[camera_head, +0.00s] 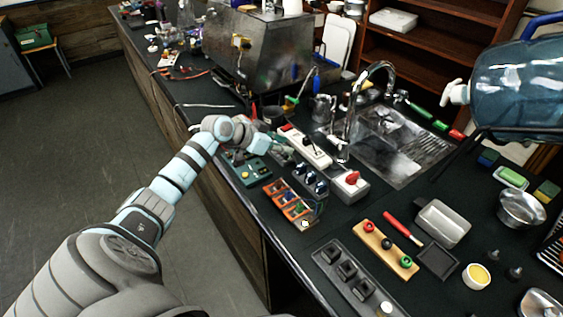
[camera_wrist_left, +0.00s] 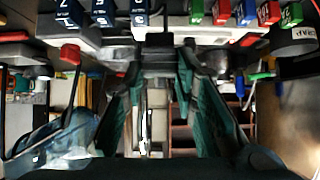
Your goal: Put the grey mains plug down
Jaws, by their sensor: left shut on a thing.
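My left gripper (camera_head: 281,149) is in the head view beside the white power strip on the dark counter. In the left wrist view the same gripper (camera_wrist_left: 160,78) has its two green-black fingers closed on a dark grey block, which I take for the grey mains plug (camera_wrist_left: 157,58). The plug is in front of a pale strip-like body. I cannot tell whether it touches it. In the head view the plug is mostly hidden by the gripper. The white power strip (camera_head: 312,153) lies just right of the gripper. My right gripper is not in view.
A teal box (camera_head: 246,172) is below the gripper, with orange bins (camera_head: 286,200) and dark blue blocks (camera_head: 310,180) nearby. A white box with a red knob (camera_head: 350,186) and the sink (camera_head: 400,150) lie right. A steel machine (camera_head: 262,60) stands behind.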

